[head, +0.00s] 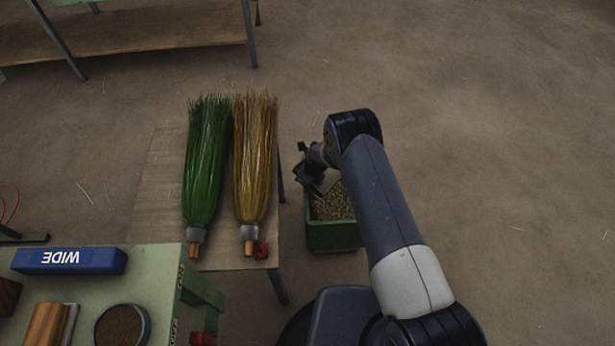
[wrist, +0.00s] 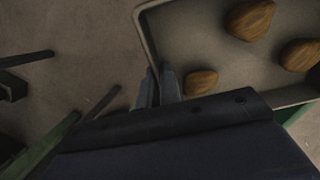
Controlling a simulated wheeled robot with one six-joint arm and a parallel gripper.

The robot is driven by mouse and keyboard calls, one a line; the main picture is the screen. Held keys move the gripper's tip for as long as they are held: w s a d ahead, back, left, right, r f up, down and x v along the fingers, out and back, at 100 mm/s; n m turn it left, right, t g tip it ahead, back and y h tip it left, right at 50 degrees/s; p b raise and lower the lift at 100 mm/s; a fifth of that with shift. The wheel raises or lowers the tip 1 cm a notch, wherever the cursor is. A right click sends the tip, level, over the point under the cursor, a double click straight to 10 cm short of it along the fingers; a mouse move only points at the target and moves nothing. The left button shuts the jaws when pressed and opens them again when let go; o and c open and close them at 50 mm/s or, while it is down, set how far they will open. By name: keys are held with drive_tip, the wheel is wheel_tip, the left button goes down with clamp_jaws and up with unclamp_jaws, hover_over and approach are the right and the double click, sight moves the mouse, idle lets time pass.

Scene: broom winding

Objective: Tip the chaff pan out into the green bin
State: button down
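The green bin (head: 333,237) stands on the floor right of the bench, with straw-coloured chaff inside. My gripper (head: 312,178) is over the bin's far left part, and my arm covers its right side. In the wrist view my gripper (wrist: 158,88) has its fingers on either side of the pan's thin rim. The chaff pan (wrist: 198,40) is grey, with rounded corners, and several brown lumps lie in it. In the head view only a small part of the pan (head: 327,187) shows above the bin. I cannot tell how far the pan is tilted.
A green broom head (head: 205,165) and a straw-coloured one (head: 255,165) lie on the wooden bench (head: 155,200). A green table (head: 155,275) at lower left holds a blue block marked WIDE (head: 70,261) and a round dish (head: 122,325). The floor to the right is clear.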

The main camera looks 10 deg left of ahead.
drive_tip(key=shift+d+r+t+y+p, duration=0.15)
drive_tip(key=shift+r+t+y+p, duration=0.25)
drive_tip(key=shift+p, duration=0.6)
drive_tip(key=shift+b, duration=0.35)
drive_tip(key=shift+r+y+b, duration=0.2)
drive_tip(key=shift+y+b, duration=0.3)
drive_tip(key=shift+y, duration=0.1)
drive_tip(key=shift+b, duration=1.45)
drive_tip(key=b, duration=0.4)
drive_tip(key=t+y+b, duration=0.1)
drive_tip(key=b, duration=0.4)
drive_tip(key=shift+s+d+r+y, duration=0.1)
drive_tip(key=shift+d+r+y, duration=0.2)
drive_tip(key=shift+d+r, duration=0.1)
drive_tip(key=y+b, duration=0.1)
drive_tip(key=b, duration=0.5)
drive_tip(key=r+t+y+b, duration=0.1)
drive_tip(key=b, duration=0.5)
drive_tip(key=shift+s+d+r+b, duration=0.25)
drive_tip(key=shift+s+d+b, duration=0.05)
drive_tip(key=shift+d+b, duration=0.1)
drive_tip(key=b, duration=0.2)
drive_tip(key=t+y+b, duration=0.1)
drive_tip(key=b, duration=0.2)
drive_tip(key=shift+s+d+r+y+b, duration=0.25)
drive_tip(key=shift+d+r+y+b, duration=0.05)
drive_tip(key=shift+d+b, duration=0.1)
